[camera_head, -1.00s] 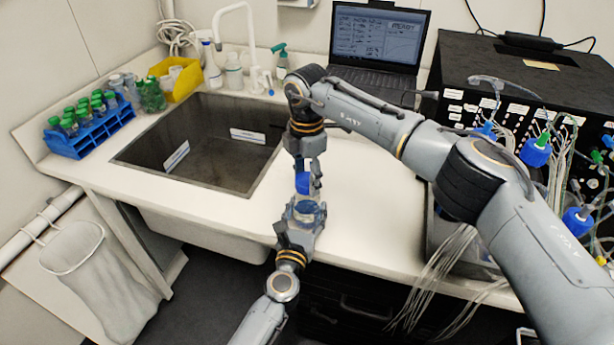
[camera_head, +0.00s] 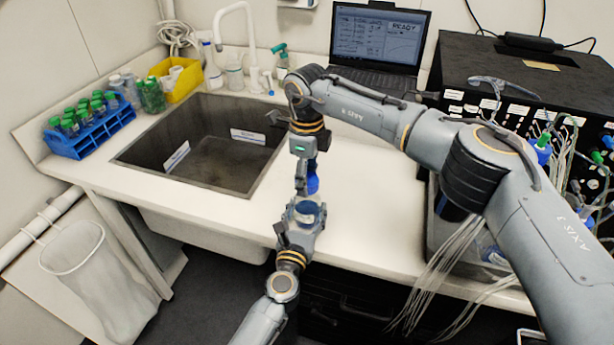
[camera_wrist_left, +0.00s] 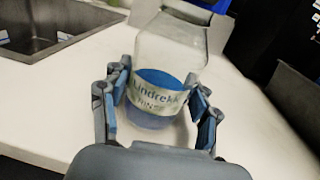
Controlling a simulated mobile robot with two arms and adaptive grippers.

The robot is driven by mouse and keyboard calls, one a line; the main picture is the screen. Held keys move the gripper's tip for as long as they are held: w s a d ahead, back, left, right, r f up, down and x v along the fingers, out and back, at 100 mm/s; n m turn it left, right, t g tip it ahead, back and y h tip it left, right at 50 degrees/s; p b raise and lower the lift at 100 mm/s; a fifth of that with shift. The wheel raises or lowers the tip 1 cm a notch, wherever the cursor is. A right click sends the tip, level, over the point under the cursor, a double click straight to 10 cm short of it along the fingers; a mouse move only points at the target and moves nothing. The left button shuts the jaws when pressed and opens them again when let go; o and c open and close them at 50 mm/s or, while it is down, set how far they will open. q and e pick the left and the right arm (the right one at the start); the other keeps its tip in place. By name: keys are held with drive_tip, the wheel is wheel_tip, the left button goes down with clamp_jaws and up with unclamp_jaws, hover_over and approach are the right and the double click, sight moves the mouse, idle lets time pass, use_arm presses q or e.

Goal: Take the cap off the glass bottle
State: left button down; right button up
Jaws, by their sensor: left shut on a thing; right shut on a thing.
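The glass bottle (camera_wrist_left: 165,75) is clear and square-sided, with blue liquid and a label reading "Lindrekk RINSE" in the left wrist view. It stands between the fingers of my left gripper (camera_wrist_left: 158,112), which is shut on its lower sides. In the head view the bottle (camera_head: 307,210) shows near the counter's front edge, partly hidden by my left gripper (camera_head: 303,216). My right gripper (camera_head: 306,180) is directly above, shut on the blue cap (camera_head: 313,185).
A sink (camera_head: 205,150) lies left of the bottle. A blue rack (camera_head: 95,135) of green-capped tubes and a yellow bin (camera_head: 180,80) stand at the back left. A laptop (camera_head: 375,45) and a black instrument (camera_head: 530,85) with tubing are behind and right.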

drive_tip(key=n, duration=0.4)
drive_tip(key=shift+n, duration=0.3)
drive_tip(key=n, duration=0.8)
drive_tip(key=shift+n, duration=0.4)
drive_tip(key=n, duration=0.4)
drive_tip(key=shift+n, duration=0.4)
drive_tip(key=shift+r, duration=0.25)
drive_tip(key=shift+r, duration=0.9)
drive_tip(key=shift+r, duration=0.15)
